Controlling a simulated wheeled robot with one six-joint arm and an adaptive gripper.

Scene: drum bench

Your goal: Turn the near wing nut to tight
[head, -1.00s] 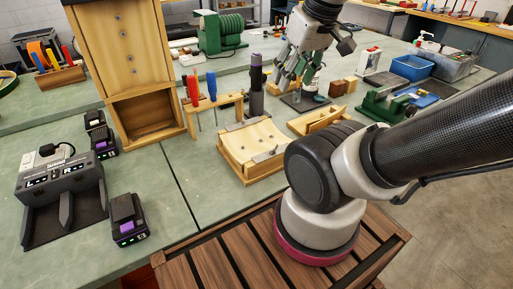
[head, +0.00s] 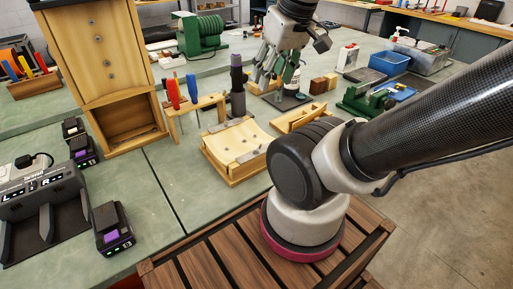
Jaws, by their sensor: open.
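I cannot clearly make out a wing nut in the head view. A low wooden cradle with a curved top (head: 238,140) sits mid-bench, with small grey metal pieces at its far and near edges. These are too small to tell whether they are wing nuts. My gripper (head: 265,80) is open, pointing down over the back of the bench, beyond and above the cradle. Its fingers are apart, with a pale bottle (head: 291,85) close behind them. I cannot tell whether anything is between the fingers.
A tall wooden box (head: 97,40) and a screwdriver rack (head: 196,104) stand left of the cradle. A dark upright cylinder (head: 237,85) stands behind it. A green vise (head: 366,101) is to the right. A grey charger (head: 40,198) and battery packs (head: 112,228) fill the left front.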

